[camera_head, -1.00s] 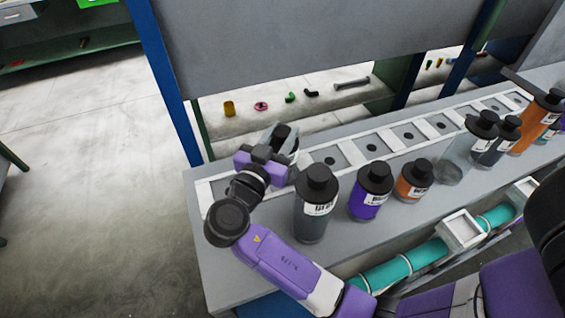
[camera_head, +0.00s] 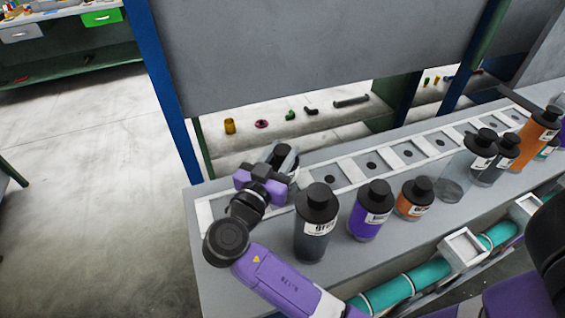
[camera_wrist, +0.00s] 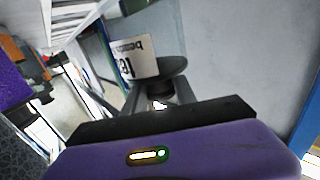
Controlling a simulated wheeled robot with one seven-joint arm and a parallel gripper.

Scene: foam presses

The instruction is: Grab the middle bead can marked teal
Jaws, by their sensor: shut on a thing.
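My gripper (camera_head: 277,165) is shut on a can (camera_head: 287,158) at the left end of the bench. The wrist view shows the gripper (camera_wrist: 160,98) with the can's dark round end and white label (camera_wrist: 133,60) just beyond it. The label is upside down and partly cut off; its large letters seem to begin "te". My gripper hides much of the can in the head view, so I cannot tell whether it touches the surface below.
A dark grey can (camera_head: 316,225), a purple can (camera_head: 369,212) and an orange can (camera_head: 413,200) stand along the bench (camera_head: 222,275). A clear container (camera_head: 452,180) and more cans stand further right. Behind them runs a white-framed slotted strip (camera_head: 390,158). A teal pipe (camera_head: 400,290) lies in front.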

